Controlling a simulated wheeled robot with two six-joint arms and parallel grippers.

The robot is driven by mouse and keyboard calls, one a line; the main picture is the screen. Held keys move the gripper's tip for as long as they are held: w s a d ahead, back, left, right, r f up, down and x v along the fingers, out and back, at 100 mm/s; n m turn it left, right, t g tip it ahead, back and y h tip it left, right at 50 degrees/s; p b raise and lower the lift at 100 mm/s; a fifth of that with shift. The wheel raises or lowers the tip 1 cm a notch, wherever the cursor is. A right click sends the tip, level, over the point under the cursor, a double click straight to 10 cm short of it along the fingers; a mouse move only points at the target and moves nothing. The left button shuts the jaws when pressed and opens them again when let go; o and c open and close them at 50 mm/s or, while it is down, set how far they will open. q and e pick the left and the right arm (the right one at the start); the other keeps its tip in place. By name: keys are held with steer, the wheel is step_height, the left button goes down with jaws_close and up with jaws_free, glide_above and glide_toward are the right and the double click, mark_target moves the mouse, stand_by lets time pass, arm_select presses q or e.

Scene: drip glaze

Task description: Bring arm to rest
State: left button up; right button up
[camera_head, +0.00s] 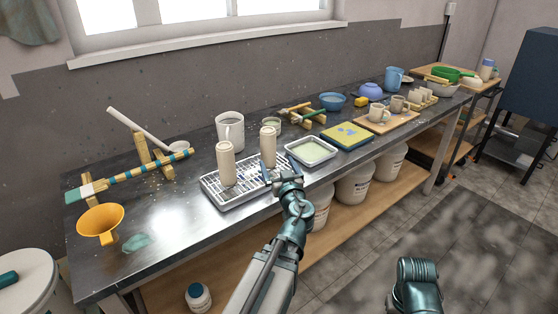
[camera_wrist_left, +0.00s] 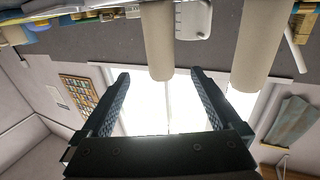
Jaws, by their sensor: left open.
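My left gripper (camera_head: 283,177) is at the front edge of a wire rack over a tray, just in front of the right one of two beige cylinders (camera_head: 268,148). It is open and empty. In the left wrist view, which looks upside down, the two jaws (camera_wrist_left: 160,74) are spread wide. The nearer beige cylinder (camera_wrist_left: 157,40) shows beyond and between the fingertips, apart from both. The left beige cylinder (camera_head: 227,165) stands upright on the rack. A teal part of my other arm shows at the bottom right of the head view; its gripper is not visible.
The wire rack tray (camera_head: 213,196) sits on the dark worktop (camera_head: 178,222). White buckets (camera_head: 354,187) stand on the shelf below. The floor in front is open.

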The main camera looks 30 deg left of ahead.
arm_select(q)
steer(key=shift+f, duration=0.1)
steer(key=s+d+f+m+g+h, duration=0.3)
steer(key=s+d+f+g, duration=0.1)
steer(key=d+f, duration=0.4)
steer(key=s+d+f+m+g+h, duration=0.2)
steer(key=s+d+f+g+h, duration=0.15)
steer(key=d+f, duration=0.5)
steer(key=s+d+f+m+g+h, duration=0.25)
steer(key=s+d+m, duration=0.2)
steer(key=d, duration=0.35)
steer(key=s+d+f+m+g+h, duration=0.2)
steer(key=s+d+f+m+g, duration=0.1)
steer(key=s+d, duration=0.4)
step_height(320, 180, up, 13)
steer(key=d+p, duration=0.1)
steer(key=p, duration=1.2)
steer(key=shift+w+d+r+h, duration=0.15)
steer(key=shift+d+h, duration=0.05)
steer(key=shift+h, duration=0.1)
steer(key=shift+m, duration=0.25)
